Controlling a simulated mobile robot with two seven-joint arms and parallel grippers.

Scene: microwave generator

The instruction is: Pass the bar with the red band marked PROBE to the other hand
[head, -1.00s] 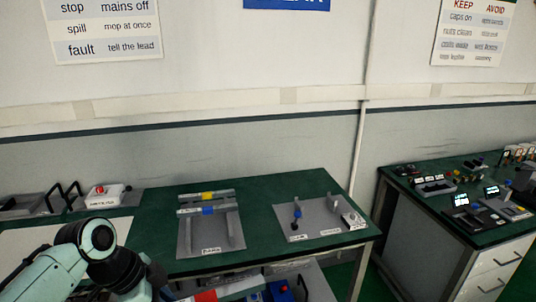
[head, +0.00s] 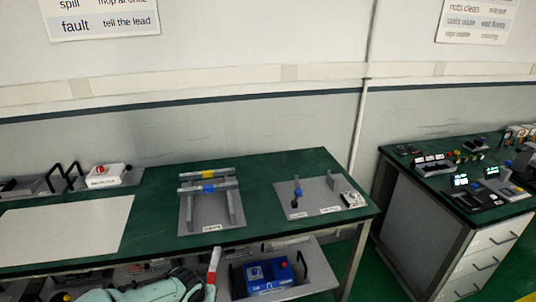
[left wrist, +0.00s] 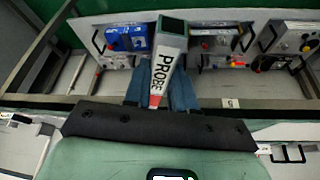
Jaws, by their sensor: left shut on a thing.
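The bar with the red band (head: 213,263) stands nearly upright, slightly tilted, at the bottom centre of the head view, in front of the bench. In the left wrist view the PROBE bar (left wrist: 168,62) is pale grey with a dark green end, black lettering and red near the fingers. My left gripper (left wrist: 160,98) is shut on it, with one blue finger on each side. In the head view my left arm comes in low at the bottom, and its gripper is mostly cut off. My right gripper is in neither view.
The green bench (head: 265,170) holds a rack (head: 212,208) with two bars, one yellow-banded and one blue-banded, and a grey plate (head: 318,195) with small parts. A shelf below carries a blue device (head: 268,274) in a tray. A second bench (head: 440,195) stands right, past a floor gap.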

